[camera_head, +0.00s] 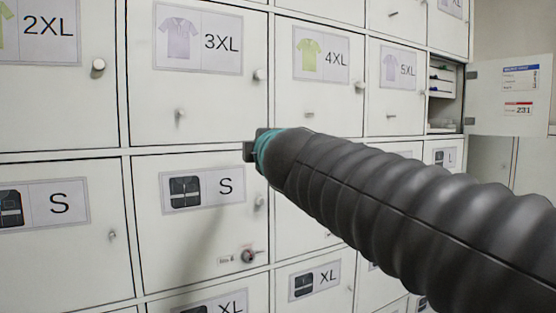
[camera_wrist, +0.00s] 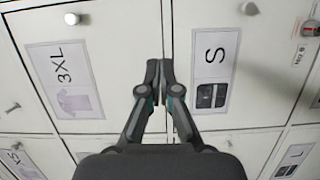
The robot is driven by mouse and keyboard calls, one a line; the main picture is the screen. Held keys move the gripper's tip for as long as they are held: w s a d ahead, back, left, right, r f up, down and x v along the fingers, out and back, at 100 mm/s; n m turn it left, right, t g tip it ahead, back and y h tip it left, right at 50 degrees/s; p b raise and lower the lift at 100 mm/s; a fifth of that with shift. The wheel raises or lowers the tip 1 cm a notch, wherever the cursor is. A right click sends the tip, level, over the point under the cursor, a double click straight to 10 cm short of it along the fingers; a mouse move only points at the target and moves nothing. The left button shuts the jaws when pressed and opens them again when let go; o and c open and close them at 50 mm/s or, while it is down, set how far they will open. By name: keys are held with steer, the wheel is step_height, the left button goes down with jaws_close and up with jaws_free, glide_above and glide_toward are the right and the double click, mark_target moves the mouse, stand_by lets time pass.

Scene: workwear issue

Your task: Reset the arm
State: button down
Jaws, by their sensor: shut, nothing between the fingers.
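My gripper (camera_wrist: 166,75) is shut and empty in the wrist view. Its fingertips meet in front of the seam between the 3XL locker door (camera_wrist: 110,40) and the S locker door (camera_wrist: 235,60). In the head view my arm reaches in from the right, and the tip of my gripper (camera_head: 250,150) shows only in part, in front of the same seam. How far the fingertips are from the doors cannot be told.
A wall of white lockers with knobs and size labels fills the head view. The S door carries a lock with a key (camera_head: 247,256). At the right, one locker door (camera_head: 505,95) stands open beside shelves holding folded items (camera_head: 441,85).

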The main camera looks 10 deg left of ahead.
steer(key=s+d+f+m+g+h, duration=0.3)
steer(key=d+f+m, duration=0.3)
steer(key=f, duration=0.6)
steer(key=s+d+f+m+g+h, duration=0.25)
steer(key=d+f+m, duration=0.35)
steer(key=f, duration=0.6)
steer(key=s+d+f+m+g+h, duration=0.2)
steer(key=s+d+f+m+g, duration=0.3)
steer(key=s+d+f+m, duration=0.5)
steer(key=s+d+f, duration=0.5)
steer(key=s+d, duration=0.2)
steer(key=s, duration=0.2)
steer(key=shift+s+d+f+m, duration=0.2)
steer(key=shift+d+m, duration=0.05)
steer(key=shift+m, duration=0.05)
steer(key=shift+d, duration=0.15)
